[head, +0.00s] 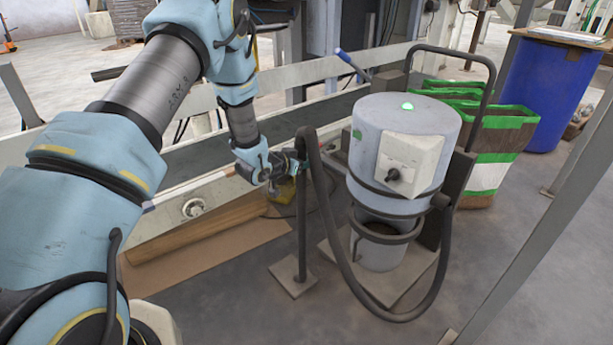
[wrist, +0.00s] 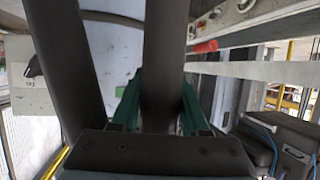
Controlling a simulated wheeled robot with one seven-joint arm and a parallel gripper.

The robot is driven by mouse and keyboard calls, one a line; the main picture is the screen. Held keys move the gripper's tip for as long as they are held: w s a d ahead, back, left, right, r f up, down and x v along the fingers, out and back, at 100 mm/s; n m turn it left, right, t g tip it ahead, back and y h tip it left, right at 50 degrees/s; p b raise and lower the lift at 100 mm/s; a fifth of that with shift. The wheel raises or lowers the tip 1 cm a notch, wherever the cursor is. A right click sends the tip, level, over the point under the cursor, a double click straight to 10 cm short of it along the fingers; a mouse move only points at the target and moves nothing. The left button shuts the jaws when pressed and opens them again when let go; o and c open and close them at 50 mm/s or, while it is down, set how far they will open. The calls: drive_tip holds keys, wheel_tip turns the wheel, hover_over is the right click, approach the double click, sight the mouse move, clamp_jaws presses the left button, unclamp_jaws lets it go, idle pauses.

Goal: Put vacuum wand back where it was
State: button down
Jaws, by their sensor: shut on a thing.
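The vacuum wand (head: 302,215) is a dark upright tube left of the grey vacuum (head: 404,130). Its top bends over into a thick dark hose (head: 335,240) that loops down to the vacuum. My gripper (head: 295,163) is shut on the wand's upper part. In the wrist view the wand (wrist: 165,50) passes between the green fingers of my gripper (wrist: 158,108), and the hose (wrist: 62,60) runs beside it on the left. Below, the tube meets a flat square base plate (head: 292,280) on the floor. I cannot tell whether the wand's lower end is seated in a holder there.
A conveyor (head: 330,107) with a white side rail runs behind. Green-banded brown sacks (head: 495,145) and a blue drum (head: 545,90) stand at the right. A cardboard sheet (head: 210,255) lies left of the base plate. A grey post slants across the right foreground.

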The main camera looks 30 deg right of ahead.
drive_tip(key=shift+f, duration=2.05)
drive_tip(key=shift+f, duration=0.2)
drive_tip(key=shift+c, duration=2)
unclamp_jaws()
